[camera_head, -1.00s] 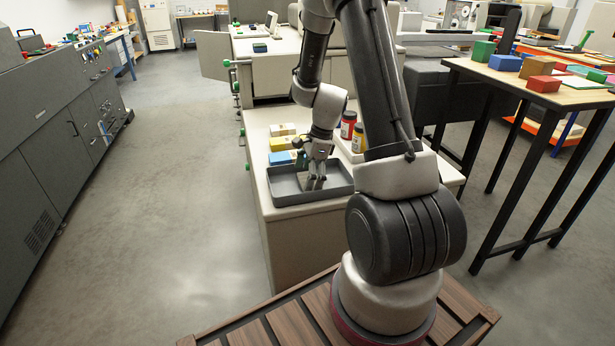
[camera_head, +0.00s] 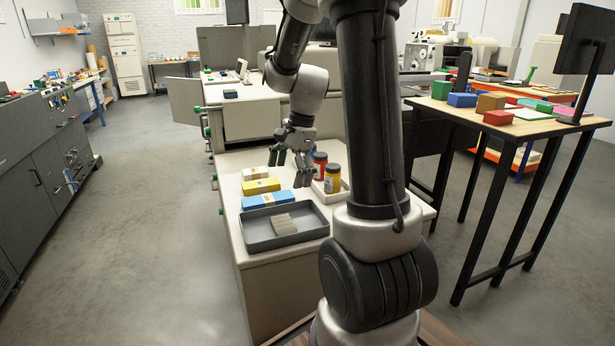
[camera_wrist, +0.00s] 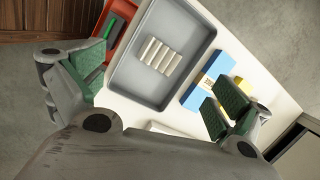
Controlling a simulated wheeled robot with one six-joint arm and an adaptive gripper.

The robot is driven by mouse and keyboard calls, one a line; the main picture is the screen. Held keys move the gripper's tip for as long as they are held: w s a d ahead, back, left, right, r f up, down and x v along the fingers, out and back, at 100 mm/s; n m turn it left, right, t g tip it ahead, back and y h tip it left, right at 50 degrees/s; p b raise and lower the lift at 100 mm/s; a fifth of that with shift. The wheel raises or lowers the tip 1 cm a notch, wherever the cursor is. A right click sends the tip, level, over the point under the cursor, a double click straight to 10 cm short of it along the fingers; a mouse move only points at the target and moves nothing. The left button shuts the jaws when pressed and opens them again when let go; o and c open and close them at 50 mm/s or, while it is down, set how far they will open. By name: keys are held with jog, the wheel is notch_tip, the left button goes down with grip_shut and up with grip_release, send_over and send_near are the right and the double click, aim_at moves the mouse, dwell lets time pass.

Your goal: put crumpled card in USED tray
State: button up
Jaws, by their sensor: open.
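A pale folded, crumpled card (camera_head: 283,224) lies inside the grey tray (camera_head: 262,247) on the near end of the white cabinet top. It also shows in the wrist view (camera_wrist: 160,56), flat on the floor of the tray (camera_wrist: 122,72). I cannot read any label on the tray. My gripper (camera_head: 292,180) is above the cabinet top, behind the tray and apart from it. In the wrist view my gripper (camera_wrist: 155,92) has its green-padded fingers wide apart with nothing between them.
Blue (camera_head: 268,200), yellow (camera_head: 261,186) and cream (camera_head: 255,173) packs stand behind the tray. Red (camera_head: 320,163) and yellow (camera_head: 333,179) jars stand in a white tray at the right. A wooden table (camera_head: 530,125) with coloured boxes is farther right. The floor at left is clear.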

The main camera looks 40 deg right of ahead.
jog(key=s+a+r+n+t+h, duration=0.1)
jog(key=s+a+r+n, duration=0.1)
jog(key=s+r+n, duration=0.3)
jog(key=s+a+r+n+t+h, duration=0.1)
jog(key=s+r+n, duration=0.5)
jog(key=s+n, duration=0.6)
jog(key=shift+s+a+r+n+t+h, duration=0.3)
jog(key=shift+s+a+n+t, duration=0.15)
jog(key=shift+s+a, duration=1)
jog(key=shift+s+d, duration=0.15)
jog(key=shift+d, duration=0.05)
